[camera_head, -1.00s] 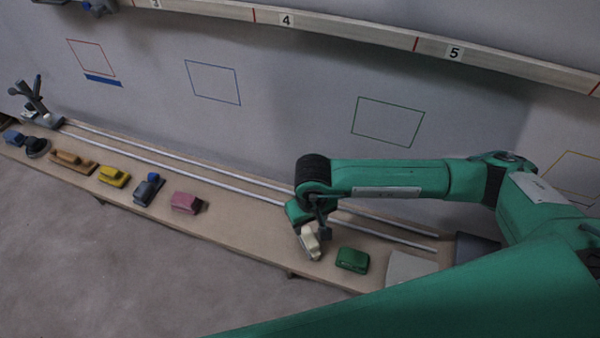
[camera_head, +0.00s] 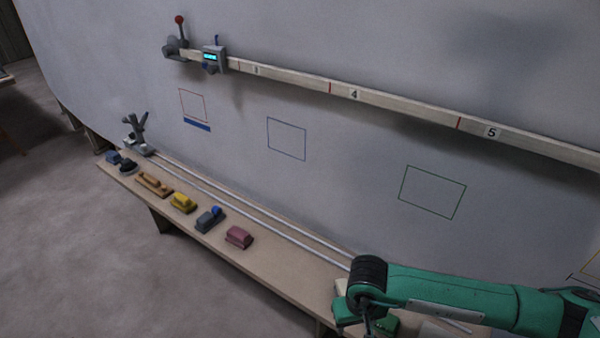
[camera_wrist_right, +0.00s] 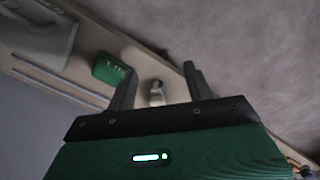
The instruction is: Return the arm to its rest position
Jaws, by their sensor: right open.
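My right arm (camera_head: 450,293) is green and reaches in from the lower right in the head view, still stretched out over the bench. My right gripper (camera_head: 366,323) hangs down near the bottom edge, partly cut off. In the right wrist view its two dark fingers (camera_wrist_right: 160,82) are apart with nothing gripped. A small cream block (camera_wrist_right: 156,94) shows between the fingers in that view, standing on the bench beyond them; I cannot tell the exact gap. My left gripper is not in view.
A long narrow bench (camera_head: 280,279) with two rails runs along the grey wall. A green block (camera_wrist_right: 109,69) is beside the cream one. A pink block (camera_head: 239,237), yellow block (camera_head: 183,203) and others stand further left. A numbered beam (camera_head: 400,103) crosses the wall. Floor in front is clear.

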